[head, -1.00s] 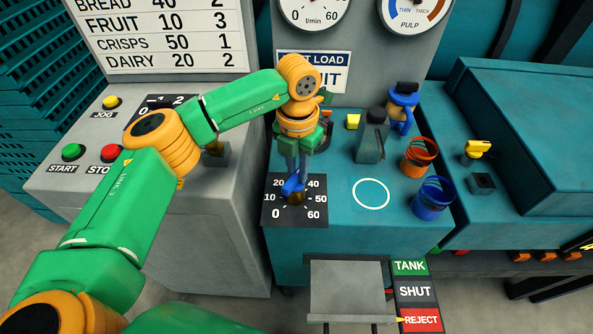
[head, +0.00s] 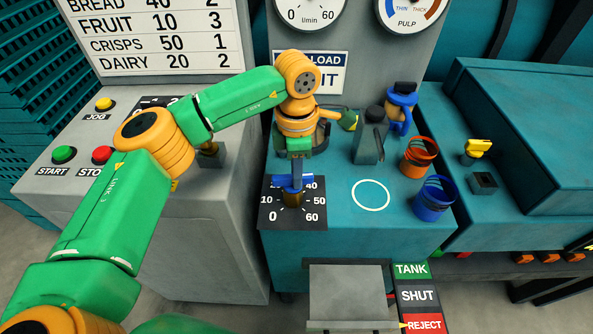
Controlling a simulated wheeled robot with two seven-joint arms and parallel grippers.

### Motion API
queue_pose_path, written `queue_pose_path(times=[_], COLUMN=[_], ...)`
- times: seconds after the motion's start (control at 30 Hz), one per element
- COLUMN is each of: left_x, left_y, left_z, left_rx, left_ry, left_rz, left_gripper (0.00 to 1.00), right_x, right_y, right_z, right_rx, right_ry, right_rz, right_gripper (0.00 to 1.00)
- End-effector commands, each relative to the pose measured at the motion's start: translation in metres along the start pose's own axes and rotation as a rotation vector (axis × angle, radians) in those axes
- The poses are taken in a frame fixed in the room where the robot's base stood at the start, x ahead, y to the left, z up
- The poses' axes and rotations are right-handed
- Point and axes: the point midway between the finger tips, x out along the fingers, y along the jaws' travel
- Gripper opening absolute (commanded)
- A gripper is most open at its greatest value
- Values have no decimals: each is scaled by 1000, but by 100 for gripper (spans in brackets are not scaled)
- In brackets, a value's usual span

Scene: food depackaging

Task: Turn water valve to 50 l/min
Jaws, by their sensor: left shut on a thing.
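The water valve (head: 291,198) is a dark brass knob with a blue handle, on a black dial plate (head: 310,216) marked 0 to 60 on the blue-green machine top. My left gripper (head: 295,176) points down from above and is shut on the valve's blue handle. The gripper hides part of the dial's upper marks, and I cannot read the pointer. The 50 mark is at the dial's right side. The l/min gauge (head: 312,8) is cut off by the top edge, and its needle does not show. My right gripper is not in view.
A white ring (head: 371,195), an orange coil cup (head: 418,157), a blue coil cup (head: 434,198) and a grey lever block (head: 370,136) are right of the dial. A grey chute (head: 349,292) is below. Buttons (head: 64,154) are at left.

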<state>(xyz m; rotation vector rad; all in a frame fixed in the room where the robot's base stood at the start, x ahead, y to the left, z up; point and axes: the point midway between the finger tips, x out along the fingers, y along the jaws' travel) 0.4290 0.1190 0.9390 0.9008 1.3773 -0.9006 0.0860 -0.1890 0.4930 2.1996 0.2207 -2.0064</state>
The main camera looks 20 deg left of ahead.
Motion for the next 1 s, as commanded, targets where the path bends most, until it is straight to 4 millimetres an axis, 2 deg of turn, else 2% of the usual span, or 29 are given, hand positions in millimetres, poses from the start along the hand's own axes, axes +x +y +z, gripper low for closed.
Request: queue_pose_path(times=[0.4, 0.97, 1.0], left_x=[-1, -2, -2], left_y=[-1, -1, -1], left_z=[0, 0, 0], left_rx=[179, 207, 207], left_ry=[-3, -3, -3], left_rz=[3, 4, 3], left_gripper=[0, 0, 26], right_x=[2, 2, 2], right_y=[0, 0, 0], right_z=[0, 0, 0], right_rx=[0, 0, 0], right_ry=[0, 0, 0], right_rz=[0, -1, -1], right_gripper=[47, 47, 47])
